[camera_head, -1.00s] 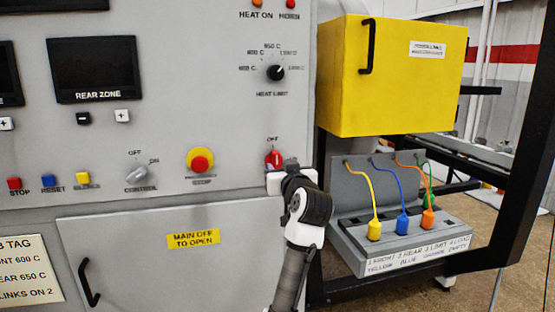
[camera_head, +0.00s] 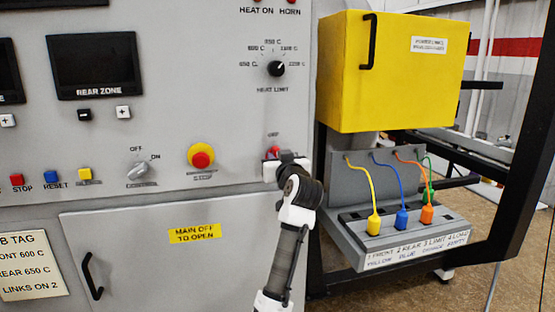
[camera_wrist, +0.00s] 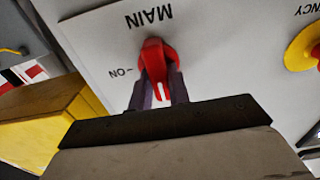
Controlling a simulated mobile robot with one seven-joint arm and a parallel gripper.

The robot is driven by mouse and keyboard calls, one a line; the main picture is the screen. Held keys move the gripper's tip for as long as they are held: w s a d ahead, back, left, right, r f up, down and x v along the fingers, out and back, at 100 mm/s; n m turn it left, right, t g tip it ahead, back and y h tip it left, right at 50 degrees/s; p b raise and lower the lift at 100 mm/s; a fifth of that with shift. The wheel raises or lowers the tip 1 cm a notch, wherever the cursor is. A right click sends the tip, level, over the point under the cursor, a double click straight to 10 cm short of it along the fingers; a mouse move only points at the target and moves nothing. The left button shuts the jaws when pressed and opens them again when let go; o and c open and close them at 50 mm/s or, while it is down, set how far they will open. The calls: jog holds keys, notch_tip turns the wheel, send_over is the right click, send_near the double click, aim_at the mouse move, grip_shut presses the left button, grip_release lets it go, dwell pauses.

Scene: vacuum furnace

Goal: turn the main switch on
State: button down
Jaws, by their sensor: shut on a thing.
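The main switch is a red rotary knob on the grey panel. In the wrist view the red knob (camera_wrist: 155,58) stands under the upside-down label MAIN, with ON printed to its left. My gripper (camera_wrist: 160,92) has its two dark fingers on either side of the knob's handle and is shut on it. The knob's white mark lies between the fingers, pointing toward the gripper. In the head view only a little red of the main switch (camera_head: 272,153) shows, below the OFF label. My gripper (camera_head: 277,161) and wrist hide most of it.
The red emergency stop (camera_head: 201,160) on its yellow base and the control knob (camera_head: 138,172) sit to the left. The yellow box (camera_head: 390,85) and a cable rack (camera_head: 350,250) with coloured plugs stand to the right. A closed door with a black handle (camera_head: 84,279) lies below.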

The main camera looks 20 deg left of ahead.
jog(key=shift+m, duration=0.4)
jog(key=m+p, duration=0.1)
jog(key=m, duration=0.3)
jog(key=shift+w+d, duration=0.1)
jog(key=m+p, duration=0.2)
jog(key=m, duration=0.2)
jog(key=shift+d+f+m, duration=0.1)
jog(key=shift+m, duration=0.2)
jog(key=m+p, duration=0.2)
jog(key=m, duration=0.3)
jog(key=shift+w+d+f, duration=0.1)
jog(key=shift+f+m+p, duration=0.2)
jog(key=shift+m+p, duration=0.4)
jog(key=shift+m, duration=1.1)
jog(key=c, duration=1.3)
grip_release()
